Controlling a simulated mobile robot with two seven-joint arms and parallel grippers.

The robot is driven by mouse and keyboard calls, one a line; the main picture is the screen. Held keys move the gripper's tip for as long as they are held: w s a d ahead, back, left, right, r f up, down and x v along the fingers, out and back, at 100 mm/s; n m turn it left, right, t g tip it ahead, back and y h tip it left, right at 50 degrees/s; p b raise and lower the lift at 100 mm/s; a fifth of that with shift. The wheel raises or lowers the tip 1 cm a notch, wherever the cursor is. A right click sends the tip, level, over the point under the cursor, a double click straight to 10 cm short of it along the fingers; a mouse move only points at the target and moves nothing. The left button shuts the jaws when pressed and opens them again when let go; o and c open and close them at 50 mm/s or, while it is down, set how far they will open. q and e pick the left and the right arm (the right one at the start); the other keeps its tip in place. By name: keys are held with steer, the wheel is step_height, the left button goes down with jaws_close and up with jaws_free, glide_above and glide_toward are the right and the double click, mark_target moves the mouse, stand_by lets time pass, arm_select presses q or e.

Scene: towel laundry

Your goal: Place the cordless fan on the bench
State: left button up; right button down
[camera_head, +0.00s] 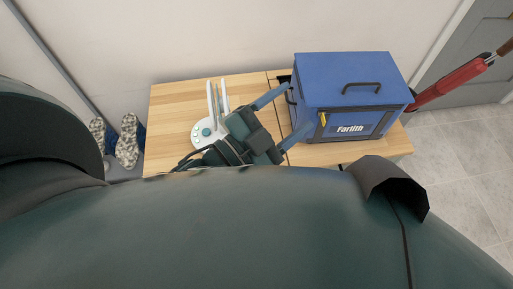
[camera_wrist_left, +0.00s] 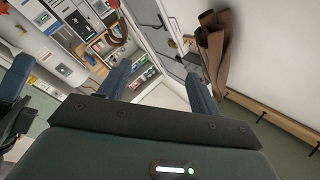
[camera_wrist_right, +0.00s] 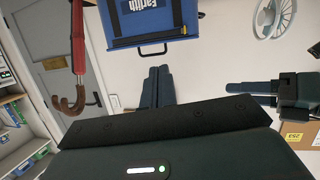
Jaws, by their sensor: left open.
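The white cordless fan (camera_head: 207,131) with teal round parts stands upright on the wooden bench (camera_head: 170,104), left of the blue box. Its ring and spokes show at the top of the right wrist view (camera_wrist_right: 272,18). My left gripper (camera_head: 299,107) is open and empty, right of the fan, with its fingers pointing toward the blue box; they also show apart in the left wrist view (camera_wrist_left: 155,75). I cannot tell whether it touches the box. My right gripper (camera_wrist_right: 160,70) is shut with nothing visible between its fingers, in the right wrist view; the head view does not show its fingers.
A blue box (camera_head: 345,85) marked Farlith takes up the bench's right part. A red umbrella (camera_head: 455,82) is right of it. Patterned shoes (camera_head: 127,145) are left of the bench. The bench's left part around the fan is partly bare.

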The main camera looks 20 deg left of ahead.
arm_select(q)
steer(key=s+a+f+n+g+y, duration=0.3)
steer(key=s+f+n+y, duration=0.1)
steer(key=f+n, duration=0.4)
steer(key=shift+s+a+f+n+g, duration=0.3)
steer(key=shift+a+f+n, duration=0.05)
steer(key=shift+a+n, duration=0.05)
